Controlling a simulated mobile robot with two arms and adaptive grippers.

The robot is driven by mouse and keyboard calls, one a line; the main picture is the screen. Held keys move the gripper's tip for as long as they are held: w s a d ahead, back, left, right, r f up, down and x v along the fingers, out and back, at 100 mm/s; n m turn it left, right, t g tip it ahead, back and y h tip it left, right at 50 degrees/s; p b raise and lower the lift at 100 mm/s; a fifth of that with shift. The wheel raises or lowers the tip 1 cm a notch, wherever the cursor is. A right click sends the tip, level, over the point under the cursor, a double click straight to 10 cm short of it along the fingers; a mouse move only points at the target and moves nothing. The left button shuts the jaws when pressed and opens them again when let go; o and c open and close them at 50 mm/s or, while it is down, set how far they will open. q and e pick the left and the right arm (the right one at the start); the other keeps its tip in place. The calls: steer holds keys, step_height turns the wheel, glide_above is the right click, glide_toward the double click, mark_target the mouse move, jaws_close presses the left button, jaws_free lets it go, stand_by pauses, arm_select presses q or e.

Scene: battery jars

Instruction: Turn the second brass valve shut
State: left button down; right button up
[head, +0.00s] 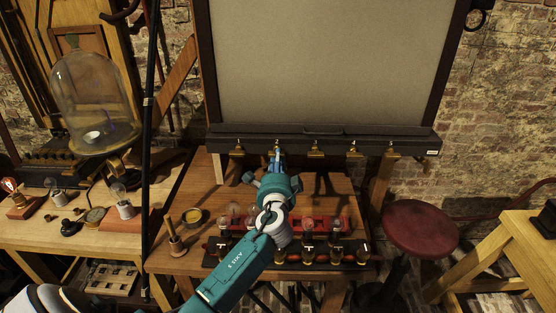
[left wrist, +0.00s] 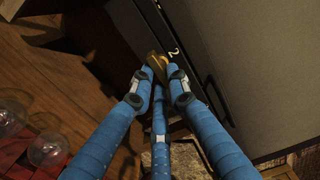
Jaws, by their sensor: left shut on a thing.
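A row of small brass valves runs along the dark rail (head: 330,137) under the large grey panel (head: 325,60). The second valve from the left is mostly hidden behind my left gripper (head: 277,160) in the head view. In the left wrist view this brass valve (left wrist: 155,60) sits beside a white "2" on the dark rail. The blue fingers of my left gripper (left wrist: 159,74) are shut on it from both sides. The first valve (head: 236,151) is to its left and the third valve (head: 315,151) to its right, both clear of the gripper. My right gripper is not in view.
A wooden table (head: 165,255) below holds glass jars and a red-and-black rack (head: 335,226) under my left arm. A glass dome (head: 92,95) stands on the left bench, near a dark upright pole (head: 149,130). A red stool (head: 420,225) is at the right.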

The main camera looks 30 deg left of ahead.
arm_select(q)
steer(key=c, duration=1.7)
jaws_free()
steer(key=shift+s+d, duration=0.1)
steer(key=v, duration=1.2)
steer(key=shift+f, duration=0.1)
